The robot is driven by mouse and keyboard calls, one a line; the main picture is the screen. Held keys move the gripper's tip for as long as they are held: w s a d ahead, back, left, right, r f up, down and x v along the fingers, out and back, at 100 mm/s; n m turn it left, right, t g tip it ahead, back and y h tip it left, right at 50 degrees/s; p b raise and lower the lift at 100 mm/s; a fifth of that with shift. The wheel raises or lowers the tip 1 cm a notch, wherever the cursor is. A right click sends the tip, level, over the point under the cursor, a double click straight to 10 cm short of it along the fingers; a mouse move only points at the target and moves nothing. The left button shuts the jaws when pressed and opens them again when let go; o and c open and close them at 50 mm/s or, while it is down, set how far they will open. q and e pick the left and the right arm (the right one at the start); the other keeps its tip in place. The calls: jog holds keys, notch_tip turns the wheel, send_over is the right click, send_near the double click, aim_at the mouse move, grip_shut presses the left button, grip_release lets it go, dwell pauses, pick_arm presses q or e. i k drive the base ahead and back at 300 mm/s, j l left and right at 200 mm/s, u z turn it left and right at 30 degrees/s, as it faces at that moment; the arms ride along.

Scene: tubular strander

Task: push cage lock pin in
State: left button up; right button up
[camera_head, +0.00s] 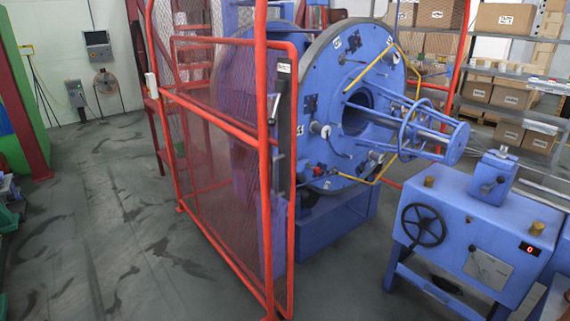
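The blue strander disc (350,105) stands upright behind a red-framed mesh guard, with a round opening and a blue cage of rods (415,125) projecting to the right. A light grey knob-like part (325,131) sits on the left side of the disc face. A small red-tipped part (318,170) sits lower down near the disc's edge. I cannot tell which part is the cage lock pin, or how far in it is. Neither of my grippers shows in this view.
The red mesh guard (230,165) stands at the left of the disc, with a dark upright handle (282,115). A blue cabinet (470,235) with a black handwheel (423,225) and a red display stands at right. Shelves with boxes (505,95) are behind. The left floor is clear.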

aim_at(316, 170)
jog(key=i+l, duration=0.1)
jog(key=i, duration=0.45)
jog(key=i+l+u, duration=0.1)
jog(key=i, duration=0.45)
jog(key=i+l, duration=0.2)
jog(key=i, duration=0.35)
jog(key=i+l, duration=0.15)
jog(key=i, duration=0.35)
jog(key=u, duration=0.05)
